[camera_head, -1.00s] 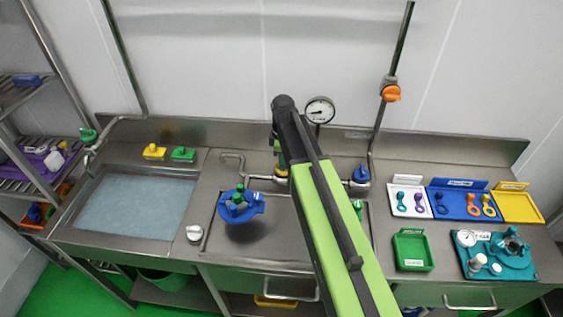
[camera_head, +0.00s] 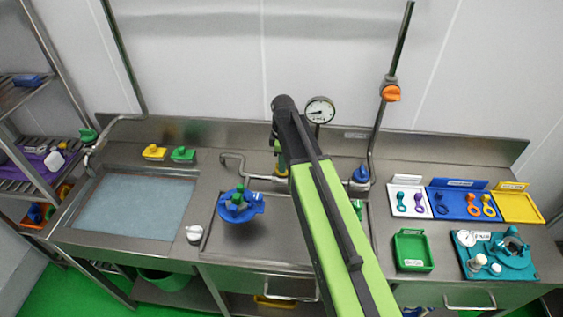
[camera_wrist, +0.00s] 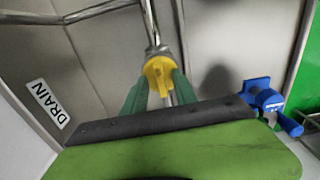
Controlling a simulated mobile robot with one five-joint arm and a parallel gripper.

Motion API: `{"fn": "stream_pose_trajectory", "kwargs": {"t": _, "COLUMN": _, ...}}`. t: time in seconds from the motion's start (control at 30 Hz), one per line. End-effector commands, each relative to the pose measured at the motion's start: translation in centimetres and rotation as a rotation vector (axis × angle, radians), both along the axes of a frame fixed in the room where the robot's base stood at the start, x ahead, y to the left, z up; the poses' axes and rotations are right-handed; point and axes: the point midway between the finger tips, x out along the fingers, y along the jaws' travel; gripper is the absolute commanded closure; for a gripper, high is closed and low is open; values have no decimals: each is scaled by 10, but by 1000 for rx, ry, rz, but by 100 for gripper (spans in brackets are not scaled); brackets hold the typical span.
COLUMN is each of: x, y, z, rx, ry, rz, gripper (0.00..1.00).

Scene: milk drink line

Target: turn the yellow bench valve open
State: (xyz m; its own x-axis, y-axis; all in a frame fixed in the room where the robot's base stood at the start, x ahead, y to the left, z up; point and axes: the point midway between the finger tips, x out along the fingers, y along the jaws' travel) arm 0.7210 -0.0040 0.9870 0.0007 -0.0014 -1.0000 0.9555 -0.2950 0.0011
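The yellow bench valve (camera_wrist: 158,72) sits on a steel pipe in the upper middle of the wrist view. In the head view only a sliver of yellow (camera_head: 282,160) shows beside my arm. My gripper (camera_wrist: 159,82) has its two green fingers on either side of the yellow handle, and both appear to touch it. In the head view my gripper is mostly hidden behind my dark wrist. The handle points roughly along the pipe in the wrist view.
A blue fitting (camera_wrist: 268,100) stands at the right in the wrist view, and a DRAIN label (camera_wrist: 47,103) at the left. A blue valve (camera_head: 361,175) stands right of my arm, below the gauge (camera_head: 320,110). A blue-green unit (camera_head: 238,204) sits on the left.

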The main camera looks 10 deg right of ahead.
Motion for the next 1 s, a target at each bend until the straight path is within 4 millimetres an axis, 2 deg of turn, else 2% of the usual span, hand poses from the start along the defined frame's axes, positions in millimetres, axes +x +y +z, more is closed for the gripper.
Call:
{"fn": "stream_pose_trajectory", "kwargs": {"t": 0.17, "x": 0, "y": 0, "z": 4, "rx": 0, "ry": 1, "rz": 0, "gripper": 66}}
{"fn": "stream_pose_trajectory", "kwargs": {"t": 0.37, "x": 0, "y": 0, "z": 28, "rx": 1, "ry": 1, "rz": 0, "gripper": 66}}
{"fn": "stream_pose_trajectory", "kwargs": {"t": 1.0, "x": 1, "y": 1, "z": 164, "rx": 0, "ry": 0, "rz": 0, "gripper": 66}}
